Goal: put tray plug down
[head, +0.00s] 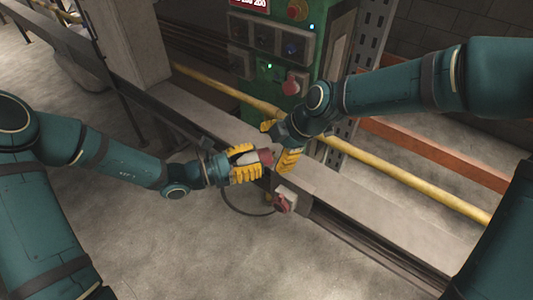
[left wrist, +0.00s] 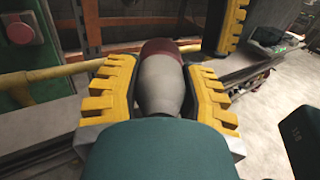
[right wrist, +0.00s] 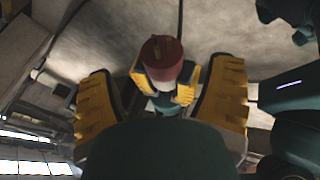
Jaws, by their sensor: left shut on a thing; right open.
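The plug has a grey body and a dark red end. My left gripper (head: 245,163) is shut on it, and the red end (head: 266,157) sticks out toward the right. In the left wrist view the plug's grey body (left wrist: 160,85) sits between the yellow fingers. My right gripper (head: 284,143) is open and just right of the plug, above the ledge. In the right wrist view the plug's red end (right wrist: 160,62) shows between the spread fingers, apparently not gripped by them. Part of the plug is hidden by the left fingers.
A grey ledge (head: 340,200) runs diagonally below the grippers, with a yellow pipe (head: 400,180) behind it. A small box with a red part (head: 285,201) and a dark cable sits at its front. A green control panel (head: 275,45) stands behind. The floor at front is clear.

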